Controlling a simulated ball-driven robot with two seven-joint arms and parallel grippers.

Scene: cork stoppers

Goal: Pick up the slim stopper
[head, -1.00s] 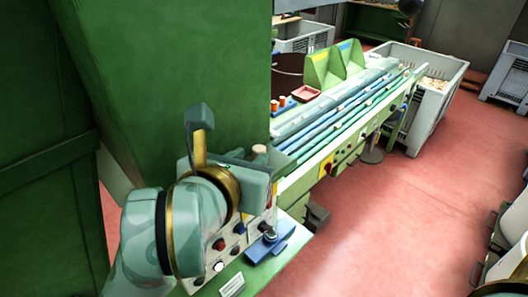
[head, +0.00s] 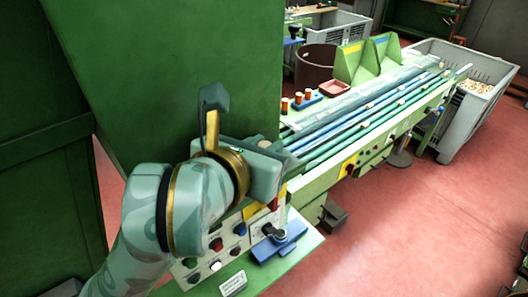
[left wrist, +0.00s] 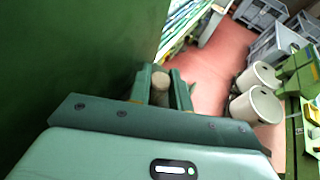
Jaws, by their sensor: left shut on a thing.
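My left gripper (head: 266,150) is at the control end of the green machine, above a panel with buttons. Its wrist and hand block most of the view of its fingers there. In the left wrist view, the two fingers (left wrist: 161,82) are shut on a pale tan stopper (left wrist: 160,86), which sits between them near the tips. In the head view the stopper is hidden behind the hand. My right gripper is not in view.
A tall green machine wall (head: 170,60) stands close beside the left arm. The control panel (head: 228,240) and a blue clamp (head: 279,242) lie below the hand. The sorting belt (head: 360,115) runs away to a grey crate (head: 470,95). Red floor is open at right.

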